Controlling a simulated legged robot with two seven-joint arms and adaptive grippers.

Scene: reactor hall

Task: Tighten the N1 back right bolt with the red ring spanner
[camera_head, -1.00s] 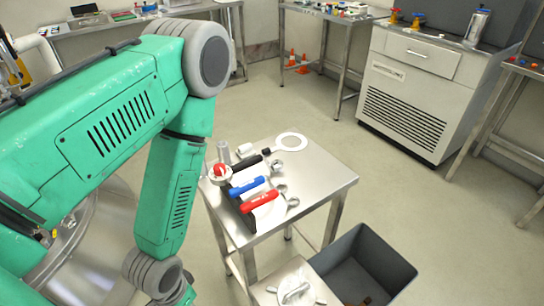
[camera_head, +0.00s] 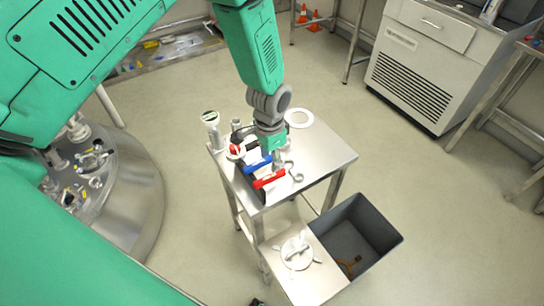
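The red ring spanner (camera_head: 268,180) lies in a dark holder on the small steel table, its ring end pointing right. A blue-handled spanner (camera_head: 258,164) and a black-handled one lie beside it, farther back. My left gripper (camera_head: 279,161) points down over the tools, close to the blue and red handles; its fingers are too small to tell if open or shut, or touching anything. At left, a round metal vessel top (camera_head: 142,185) carries fittings, partly hidden by my arm; I cannot pick out the N1 back right bolt. My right gripper is not in view.
The steel table (camera_head: 325,155) also holds a white ring (camera_head: 299,118), a red-topped item (camera_head: 235,151) and a canister (camera_head: 211,128). A grey bin (camera_head: 386,254) stands in front, beside a lower surface with a white handled disc (camera_head: 297,252).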

